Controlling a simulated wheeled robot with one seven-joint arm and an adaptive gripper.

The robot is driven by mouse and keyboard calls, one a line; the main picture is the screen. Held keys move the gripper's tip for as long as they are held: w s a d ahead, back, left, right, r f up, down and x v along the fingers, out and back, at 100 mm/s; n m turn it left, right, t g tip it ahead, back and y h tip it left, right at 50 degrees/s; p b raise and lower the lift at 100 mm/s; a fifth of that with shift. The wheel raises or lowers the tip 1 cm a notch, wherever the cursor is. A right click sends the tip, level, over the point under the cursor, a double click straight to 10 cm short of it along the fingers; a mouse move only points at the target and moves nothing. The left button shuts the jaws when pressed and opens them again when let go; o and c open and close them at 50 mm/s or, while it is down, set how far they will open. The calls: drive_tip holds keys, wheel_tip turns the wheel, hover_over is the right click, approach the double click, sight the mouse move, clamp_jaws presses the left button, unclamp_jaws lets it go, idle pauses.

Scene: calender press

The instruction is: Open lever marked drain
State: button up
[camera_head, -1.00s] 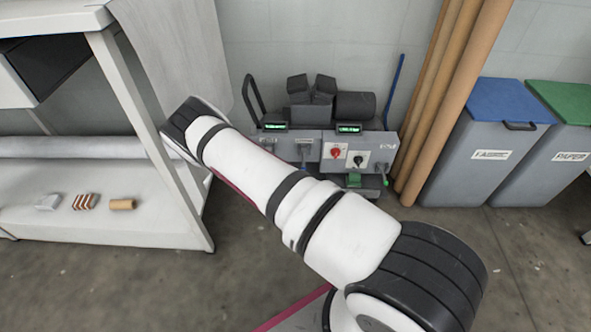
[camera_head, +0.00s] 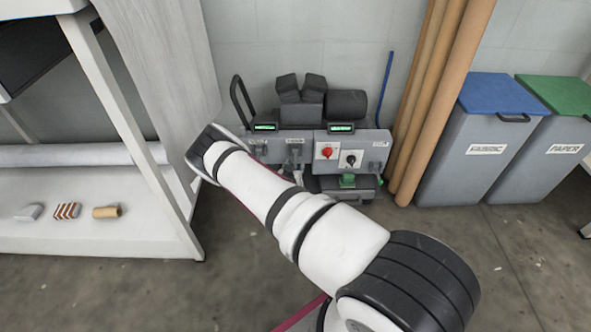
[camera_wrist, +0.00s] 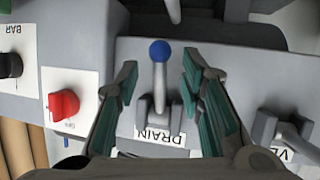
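The drain lever (camera_wrist: 160,75) is a grey handle with a blue ball knob in the wrist view. My gripper (camera_wrist: 159,62) is open, with one green-padded finger on each side of the lever and visible gaps between. The knob lies between the fingertips. In the head view the machine (camera_head: 315,147) stands by the back wall, and my arm hides part of its front. I cannot make out the drain lever clearly there.
A second lever (camera_wrist: 268,128), labelled VE and partly cut off, is close on the right in the wrist view. A red knob (camera_wrist: 63,104) and a black knob (camera_wrist: 10,65) are on the left. Cardboard tubes (camera_head: 436,110) and bins (camera_head: 484,145) stand right of the machine.

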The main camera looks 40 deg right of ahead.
drive_tip(key=shift+x, duration=0.95)
clamp_jaws()
